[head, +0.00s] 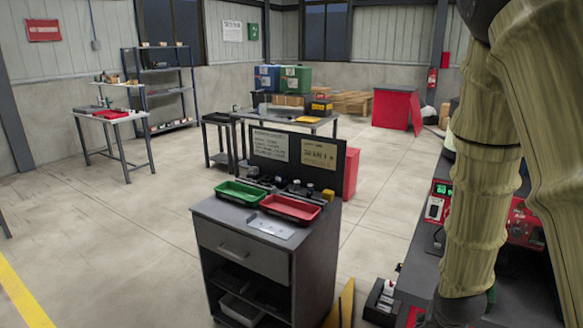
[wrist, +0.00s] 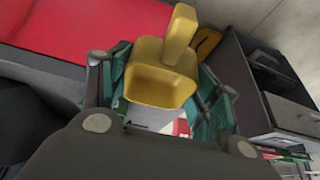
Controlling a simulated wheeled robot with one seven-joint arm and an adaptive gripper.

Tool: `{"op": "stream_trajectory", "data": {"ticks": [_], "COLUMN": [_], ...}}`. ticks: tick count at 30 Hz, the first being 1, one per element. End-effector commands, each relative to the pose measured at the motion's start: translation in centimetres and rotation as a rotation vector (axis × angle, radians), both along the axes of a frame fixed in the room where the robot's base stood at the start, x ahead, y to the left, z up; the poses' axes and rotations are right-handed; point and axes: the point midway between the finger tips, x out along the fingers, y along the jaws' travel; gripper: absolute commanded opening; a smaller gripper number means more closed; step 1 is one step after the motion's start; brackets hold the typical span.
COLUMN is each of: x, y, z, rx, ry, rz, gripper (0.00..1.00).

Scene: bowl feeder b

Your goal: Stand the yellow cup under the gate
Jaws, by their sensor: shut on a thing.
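In the wrist view, the yellow cup (wrist: 148,52) is a square, open-topped cup with a blocky handle. It sits between the green-padded fingers of my gripper (wrist: 163,88), which is shut on it. The cup's mouth faces the wrist camera. The gripper and cup do not show in the head view, where my arm fills the right side. I cannot make out the gate in either view.
In the head view, a dark bench (head: 418,262) at the right carries a red-and-white unit with a green display (head: 438,201) and a red device (head: 524,226), partly behind my arm. A grey cabinet (head: 238,245) holds green (head: 240,191) and red (head: 291,207) trays.

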Motion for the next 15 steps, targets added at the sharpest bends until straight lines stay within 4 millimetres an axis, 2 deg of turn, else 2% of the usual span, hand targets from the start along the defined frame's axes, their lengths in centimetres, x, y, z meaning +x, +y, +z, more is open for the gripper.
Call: {"op": "stream_trajectory", "data": {"ticks": [11, 15], "x": [2.1, 2.9], "y": [4.8, 8.2], "z": [-3.9, -6.6], "rx": [-0.014, -0.014], "ry": [0.007, 0.010], "rz": [0.169, 0.272], "gripper": [0.33, 0.33]}}
